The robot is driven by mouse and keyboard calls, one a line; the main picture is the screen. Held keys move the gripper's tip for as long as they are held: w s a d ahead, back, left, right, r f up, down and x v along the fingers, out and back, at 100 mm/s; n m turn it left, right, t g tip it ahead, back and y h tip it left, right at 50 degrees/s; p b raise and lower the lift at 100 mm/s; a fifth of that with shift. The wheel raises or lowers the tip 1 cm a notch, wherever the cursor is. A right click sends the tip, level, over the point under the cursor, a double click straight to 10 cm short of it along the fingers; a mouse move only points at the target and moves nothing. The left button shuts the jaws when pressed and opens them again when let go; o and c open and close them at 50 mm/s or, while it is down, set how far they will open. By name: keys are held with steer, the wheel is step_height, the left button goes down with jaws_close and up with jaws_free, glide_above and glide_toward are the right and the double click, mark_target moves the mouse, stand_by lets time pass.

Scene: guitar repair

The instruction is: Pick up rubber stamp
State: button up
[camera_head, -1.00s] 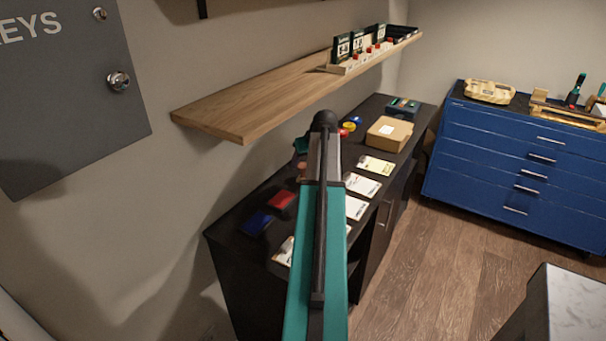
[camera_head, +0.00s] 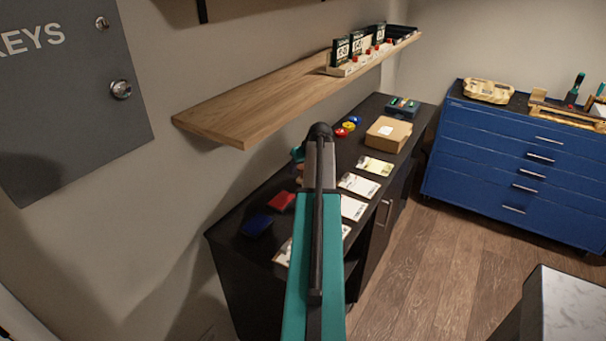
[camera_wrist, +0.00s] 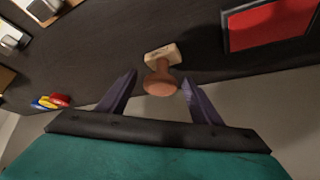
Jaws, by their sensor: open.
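The rubber stamp (camera_wrist: 161,78) stands on the dark countertop in the wrist view, with a pale block base and a brown rounded handle. My gripper (camera_wrist: 158,84) is open, with its two dark purple fingers apart on either side of the stamp's handle. The fingers do not visibly touch the stamp. In the head view my teal arm reaches over the cabinet and hides most of the spot where the stamp is; a small brown bit shows beside the arm.
A red ink pad (camera_head: 281,201) and a blue ink pad (camera_head: 257,225) lie nearby on the black cabinet. Several paper cards (camera_head: 359,185) and a cardboard box (camera_head: 388,134) are along it. A wooden shelf (camera_head: 270,98) hangs above. The blue drawer chest (camera_head: 520,165) stands apart.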

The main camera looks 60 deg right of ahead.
stand_by(0.5)
steer(key=c, duration=1.1)
steer(key=shift+r, duration=0.1)
steer(key=shift+r+b, duration=0.75)
steer(key=shift+r, duration=0.8)
steer(key=s+a+b, duration=0.1)
steer(key=s, duration=0.4)
steer(key=s+a+r+b, duration=0.1)
steer(key=s, duration=0.4)
steer(key=s+a+b, duration=0.1)
steer(key=s, duration=0.4)
steer(key=shift+s+a+r+b, duration=0.3)
steer(key=shift+a+r+b, duration=0.05)
